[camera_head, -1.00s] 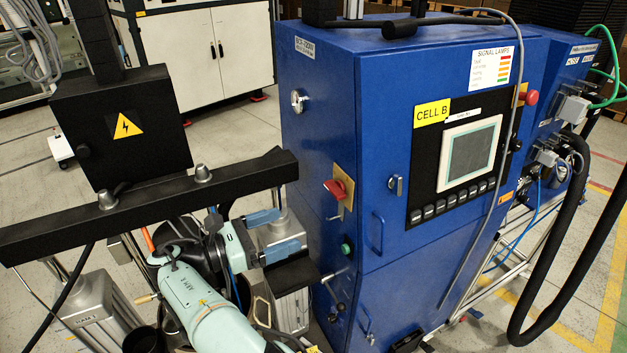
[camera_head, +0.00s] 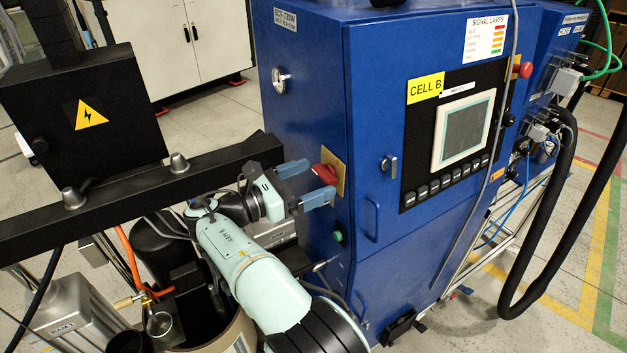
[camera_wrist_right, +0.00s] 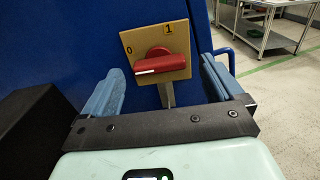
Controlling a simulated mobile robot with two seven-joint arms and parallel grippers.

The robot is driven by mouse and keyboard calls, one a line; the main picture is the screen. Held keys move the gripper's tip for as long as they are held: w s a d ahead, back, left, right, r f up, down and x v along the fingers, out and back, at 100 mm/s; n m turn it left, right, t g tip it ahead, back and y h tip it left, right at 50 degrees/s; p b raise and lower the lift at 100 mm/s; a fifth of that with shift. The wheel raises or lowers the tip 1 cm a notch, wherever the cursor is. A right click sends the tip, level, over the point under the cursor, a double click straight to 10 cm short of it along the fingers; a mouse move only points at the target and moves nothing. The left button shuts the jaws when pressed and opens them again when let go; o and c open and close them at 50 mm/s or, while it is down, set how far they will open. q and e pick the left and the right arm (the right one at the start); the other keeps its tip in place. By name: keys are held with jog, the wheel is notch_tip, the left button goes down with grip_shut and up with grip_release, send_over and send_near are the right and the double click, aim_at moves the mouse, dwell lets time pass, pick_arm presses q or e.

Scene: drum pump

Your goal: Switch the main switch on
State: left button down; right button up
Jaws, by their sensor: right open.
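The main switch is a red rotary handle (camera_head: 324,174) on a yellowish plate (camera_wrist_right: 128,45) on the side of the blue cabinet (camera_head: 312,55). In the right wrist view the red handle (camera_wrist_right: 160,64) lies nearly level, its white-marked end to the left, below the "0"; a "1" is at the plate's top. My right gripper (camera_head: 306,183) is open, its blue fingers on either side of the handle in the picture. In the right wrist view the fingers (camera_wrist_right: 160,85) also flank the handle. I cannot tell whether they touch it. My left gripper is not in view.
A black beam (camera_head: 120,198) with a black box bearing a warning sign (camera_head: 88,115) stands left of the arm. A green button (camera_head: 338,237) is below the switch. A drum (camera_head: 235,330) stands at the lower left. Black hoses (camera_head: 545,240) hang at the right.

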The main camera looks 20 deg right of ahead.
jog(key=shift+w+d, duration=0.15)
jog(key=shift+d, duration=0.5)
jog(key=c, duration=1.1)
jog(key=shift+o, duration=0.3)
